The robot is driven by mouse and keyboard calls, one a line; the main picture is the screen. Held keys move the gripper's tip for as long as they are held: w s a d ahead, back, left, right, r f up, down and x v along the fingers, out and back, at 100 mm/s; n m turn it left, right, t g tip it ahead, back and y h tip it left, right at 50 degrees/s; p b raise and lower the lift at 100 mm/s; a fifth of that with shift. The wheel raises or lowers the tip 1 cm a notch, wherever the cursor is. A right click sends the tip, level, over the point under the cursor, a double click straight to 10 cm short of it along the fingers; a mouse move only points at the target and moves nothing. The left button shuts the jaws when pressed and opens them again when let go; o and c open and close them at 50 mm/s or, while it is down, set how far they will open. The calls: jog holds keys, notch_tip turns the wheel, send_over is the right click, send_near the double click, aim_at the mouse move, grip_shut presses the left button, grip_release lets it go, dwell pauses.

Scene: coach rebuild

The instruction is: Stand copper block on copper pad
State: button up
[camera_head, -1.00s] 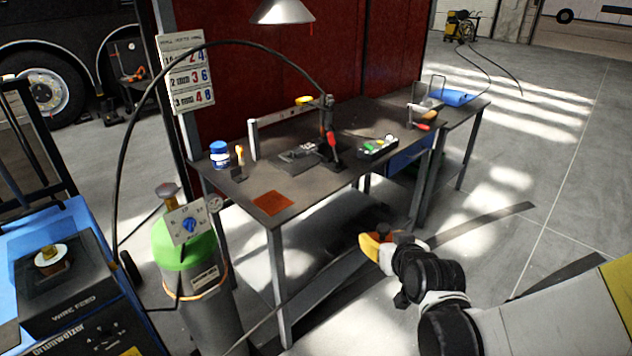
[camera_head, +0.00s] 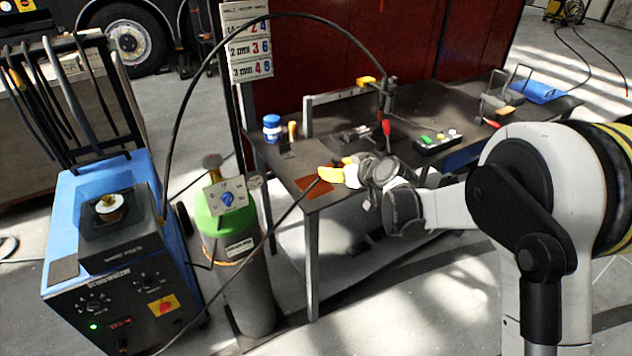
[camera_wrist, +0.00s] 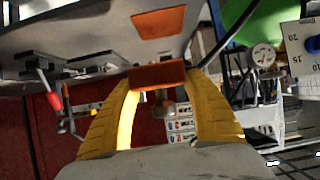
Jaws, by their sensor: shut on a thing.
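The copper block (camera_wrist: 157,75) is an orange-brown bar between the yellow fingertips of my gripper (camera_wrist: 160,82) in the wrist view. The fingers are shut on its two ends. In the head view my gripper (camera_head: 326,173) reaches over the near-left corner of the workbench, and I cannot make out the block there. The copper pad (camera_head: 312,189) is a flat orange square on that corner, partly covered by my gripper. It also shows in the wrist view (camera_wrist: 160,23), beyond the block, with a gap between them.
The workbench (camera_head: 345,197) also holds a blue-lidded jar (camera_head: 271,128), a clamp stand (camera_head: 386,105) and a tray of coloured items (camera_head: 437,141). A green-topped gas cylinder (camera_head: 240,250) stands left of the bench, beside a blue welding machine (camera_head: 170,270). A dark cable arches overhead.

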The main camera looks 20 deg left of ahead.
jog(key=b, duration=0.3)
send_over(314, 185)
notch_tip(314, 185, down, 6)
jog(key=shift+w+f, duration=0.15)
jog(key=shift+f, duration=0.05)
jog(key=shift+f+b, duration=1.1)
jog(key=shift+f, duration=0.8)
jog(key=shift+f, duration=0.15)
jog(key=o, duration=1.4)
jog(key=shift+d+r, duration=0.1)
jog(key=shift+r, duration=0.15)
jog(key=p+v, duration=0.3)
jog(key=v, duration=0.9)
jog(key=shift+f+p, duration=0.15)
jog(key=shift+p, duration=0.15)
